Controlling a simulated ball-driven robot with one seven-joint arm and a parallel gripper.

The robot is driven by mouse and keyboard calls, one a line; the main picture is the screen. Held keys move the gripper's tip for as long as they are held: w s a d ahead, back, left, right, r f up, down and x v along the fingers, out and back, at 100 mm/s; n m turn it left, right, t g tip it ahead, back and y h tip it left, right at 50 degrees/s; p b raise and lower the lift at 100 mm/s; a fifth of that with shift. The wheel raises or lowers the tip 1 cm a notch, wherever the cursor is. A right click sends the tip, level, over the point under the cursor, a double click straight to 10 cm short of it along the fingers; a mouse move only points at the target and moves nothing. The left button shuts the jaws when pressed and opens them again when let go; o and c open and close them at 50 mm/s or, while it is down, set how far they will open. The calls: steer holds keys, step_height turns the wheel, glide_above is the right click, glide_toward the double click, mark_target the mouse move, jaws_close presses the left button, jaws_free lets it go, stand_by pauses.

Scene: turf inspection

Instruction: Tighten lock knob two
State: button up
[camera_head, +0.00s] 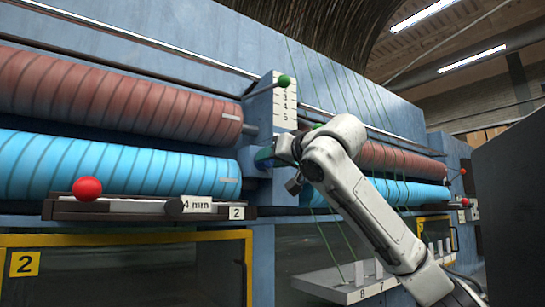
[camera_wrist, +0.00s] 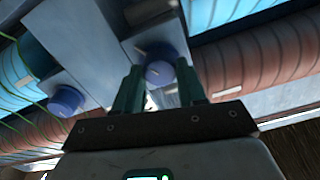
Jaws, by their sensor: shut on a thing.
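In the wrist view a round blue-purple knob (camera_wrist: 159,73) on a pale grey-blue block sits between the two dark green fingers of my gripper (camera_wrist: 159,78), which is shut on it. A second blue-purple knob (camera_wrist: 67,101) is on another block to the left, clear of the fingers. I cannot read a number on either knob.
Red rollers (camera_head: 105,95) lie above blue rollers (camera_head: 110,165) on both sides. A numbered scale (camera_head: 286,103) with a green ball stands above my gripper. A rail (camera_head: 130,210) with a red ball (camera_head: 87,188) juts out at left. A dark panel (camera_head: 510,160) stands close at right.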

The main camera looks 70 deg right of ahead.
steer(key=shift+r+n+p, duration=0.1)
steer(key=shift+n+p, duration=1.75)
steer(key=shift+n, duration=12.75)
steer(key=o, duration=1.1)
